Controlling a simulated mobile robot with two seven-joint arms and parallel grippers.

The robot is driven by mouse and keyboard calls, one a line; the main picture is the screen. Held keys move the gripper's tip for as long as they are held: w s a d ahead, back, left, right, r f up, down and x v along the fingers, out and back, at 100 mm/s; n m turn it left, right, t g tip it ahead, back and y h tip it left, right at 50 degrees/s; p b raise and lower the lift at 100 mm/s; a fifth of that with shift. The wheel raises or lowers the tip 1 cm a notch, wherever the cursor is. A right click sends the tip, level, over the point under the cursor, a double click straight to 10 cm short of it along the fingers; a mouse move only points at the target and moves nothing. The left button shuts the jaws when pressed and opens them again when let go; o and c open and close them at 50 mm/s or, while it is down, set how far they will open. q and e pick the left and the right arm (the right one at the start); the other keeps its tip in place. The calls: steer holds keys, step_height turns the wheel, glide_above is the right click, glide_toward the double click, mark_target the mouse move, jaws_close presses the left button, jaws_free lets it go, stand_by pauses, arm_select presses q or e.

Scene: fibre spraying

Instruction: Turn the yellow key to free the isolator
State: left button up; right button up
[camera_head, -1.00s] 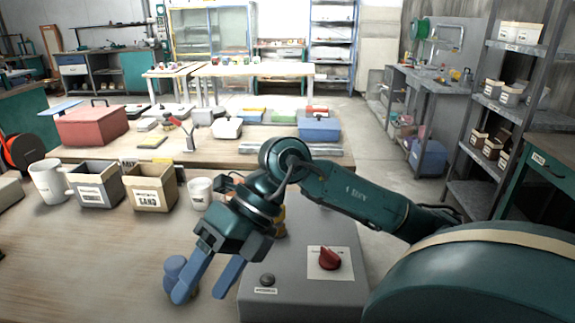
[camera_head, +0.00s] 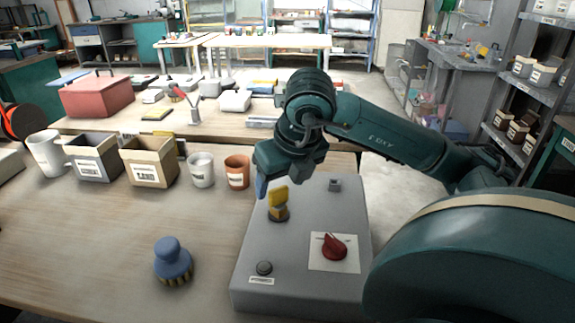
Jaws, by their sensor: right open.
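The yellow key (camera_head: 278,199) stands upright in its lock on the top face of a grey control box (camera_head: 305,285). The red isolator knob (camera_head: 333,247) sits on a white plate at the box's front right. My right gripper (camera_head: 264,186) is just behind and left of the key, fingers pointing down. One blue finger shows; the other is hidden by the gripper's body. The gripper is open and I see a small gap between the visible finger and the key. My left gripper is not in view.
A dark button (camera_head: 264,267) and a small grey fitting (camera_head: 334,185) are also on the box. A blue-handled brush (camera_head: 172,262) stands left of it. Cups, including a terracotta one (camera_head: 237,171), and a sand box (camera_head: 150,164) line the bench behind. The bench's front left is clear.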

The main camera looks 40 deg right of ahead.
mark_target(276, 190)
steer(key=shift+x, duration=2.75)
steer(key=shift+c, duration=0.2)
steer(key=c, duration=1)
steer(key=m, duration=0.1)
steer(key=m+h, duration=0.1)
steer(key=shift+a+r+m, duration=0.15)
steer(key=shift+m, duration=0.15)
steer(key=m+g+h+p, duration=0.1)
steer(key=m, duration=0.2)
steer(key=shift+c, duration=0.2)
steer(key=o, duration=0.6)
steer(key=shift+m, duration=0.6)
steer(key=shift+c, duration=0.2)
steer(key=o, duration=0.5)
